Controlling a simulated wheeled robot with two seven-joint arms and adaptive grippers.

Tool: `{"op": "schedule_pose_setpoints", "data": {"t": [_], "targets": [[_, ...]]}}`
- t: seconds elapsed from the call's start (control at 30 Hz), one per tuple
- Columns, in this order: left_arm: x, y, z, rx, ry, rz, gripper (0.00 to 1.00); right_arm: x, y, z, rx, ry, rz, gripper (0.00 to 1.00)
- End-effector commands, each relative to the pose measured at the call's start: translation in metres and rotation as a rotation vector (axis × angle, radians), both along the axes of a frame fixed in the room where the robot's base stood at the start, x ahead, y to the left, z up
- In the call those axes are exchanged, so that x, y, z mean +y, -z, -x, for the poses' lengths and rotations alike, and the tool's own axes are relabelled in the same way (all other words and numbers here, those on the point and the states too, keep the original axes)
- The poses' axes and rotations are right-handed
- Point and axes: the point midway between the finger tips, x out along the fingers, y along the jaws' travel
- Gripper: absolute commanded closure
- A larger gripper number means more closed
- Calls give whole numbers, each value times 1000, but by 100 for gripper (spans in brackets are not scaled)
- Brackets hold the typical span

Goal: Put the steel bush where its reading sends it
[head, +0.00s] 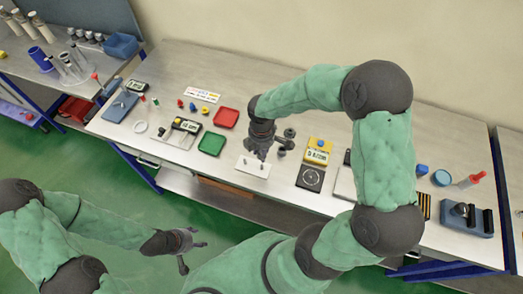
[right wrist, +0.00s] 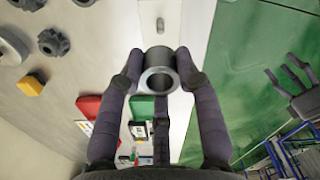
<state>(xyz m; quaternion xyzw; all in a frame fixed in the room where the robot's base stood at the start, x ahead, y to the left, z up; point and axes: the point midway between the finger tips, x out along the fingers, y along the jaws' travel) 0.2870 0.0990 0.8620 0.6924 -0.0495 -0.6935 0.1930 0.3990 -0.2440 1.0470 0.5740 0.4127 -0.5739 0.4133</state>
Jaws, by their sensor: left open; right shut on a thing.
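The steel bush (right wrist: 158,72) is a short grey metal ring with a wide bore, held between the fingertips of my right gripper (right wrist: 158,80). In the head view my right gripper (head: 260,152) is over the worktable beside a white plate (head: 245,167) with small pegs; the bush is hard to make out there. A red tray (head: 226,117) and a green tray (head: 211,145) lie left of it. A yellow instrument (head: 317,152) with a lit display stands to the right; its digits are too small to read surely. My left gripper (head: 186,248) is open and empty, off the table.
Dark round parts (head: 289,133) lie right of my right gripper. A black plate with a ring mark (head: 311,178) lies before the yellow instrument. A printed card (head: 202,95), small coloured knobs and a display device (head: 186,125) are at left. Side benches flank the table.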

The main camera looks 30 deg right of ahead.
Motion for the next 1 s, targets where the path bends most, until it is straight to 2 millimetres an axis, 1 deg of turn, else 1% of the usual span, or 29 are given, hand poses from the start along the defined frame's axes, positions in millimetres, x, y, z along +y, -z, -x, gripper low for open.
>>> {"op": "schedule_pose_setpoints", "data": {"t": [0.6,0.8,1.0], "targets": [[0,39,0,0,0,0,42,0,51,0,0,0,0,100],[0,44,0,0,0,0,42,0,59,0,0,0,0,100],[0,44,0,0,0,0,42,0,59,0,0,0,0,100]]}}
